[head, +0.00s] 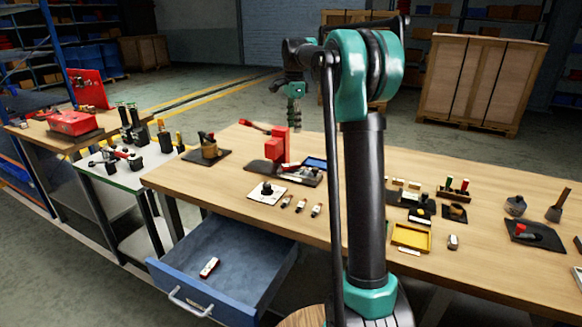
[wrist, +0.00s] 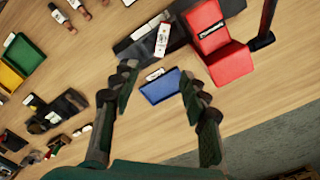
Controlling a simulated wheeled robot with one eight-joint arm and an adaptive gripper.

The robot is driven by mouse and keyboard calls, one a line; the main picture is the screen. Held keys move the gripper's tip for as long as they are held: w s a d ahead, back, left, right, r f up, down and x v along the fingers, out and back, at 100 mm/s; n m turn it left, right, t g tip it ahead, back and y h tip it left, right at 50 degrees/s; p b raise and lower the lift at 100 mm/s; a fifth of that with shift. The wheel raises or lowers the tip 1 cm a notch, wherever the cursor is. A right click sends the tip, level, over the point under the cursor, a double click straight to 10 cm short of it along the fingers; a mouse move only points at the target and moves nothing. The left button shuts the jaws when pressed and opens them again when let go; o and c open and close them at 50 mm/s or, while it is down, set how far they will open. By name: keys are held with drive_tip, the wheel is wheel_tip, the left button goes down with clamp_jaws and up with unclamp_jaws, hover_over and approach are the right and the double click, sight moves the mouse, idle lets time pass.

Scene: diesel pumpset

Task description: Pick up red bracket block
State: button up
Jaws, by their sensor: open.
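A red L-shaped block (wrist: 222,52) with a black label, which looks like the red bracket block, is at the upper right of the wrist view. In the head view a red block (head: 280,146) stands upright toward the back of the wooden table. My gripper (wrist: 157,76) is open and empty, its fingers apart above the table, with the red block beyond the right finger, not between the fingers. In the head view my gripper (head: 293,112) hangs above and behind the red block. Any gap in height is hard to judge.
A small blue tray (wrist: 160,87) shows between my fingers. A dark holder with a white-and-red item (wrist: 162,40) lies beside the red block. A yellow tray (head: 411,237) and several small parts lie on the table. A blue drawer (head: 225,270) stands open in front.

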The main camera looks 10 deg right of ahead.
hover_over(291, 165)
drive_tip(key=d, duration=0.1)
wheel_tip(291, 165, down, 11)
drive_tip(key=shift+r, duration=0.2)
drive_tip(key=f, duration=0.2)
drive_tip(key=a+f, duration=0.1)
drive_tip(key=f, duration=0.1)
drive_tip(key=shift+w, duration=0.15)
drive_tip(key=shift+d+f, duration=0.1)
drive_tip(key=shift+f, duration=0.5)
drive_tip(key=shift+c, duration=0.3)
clamp_jaws()
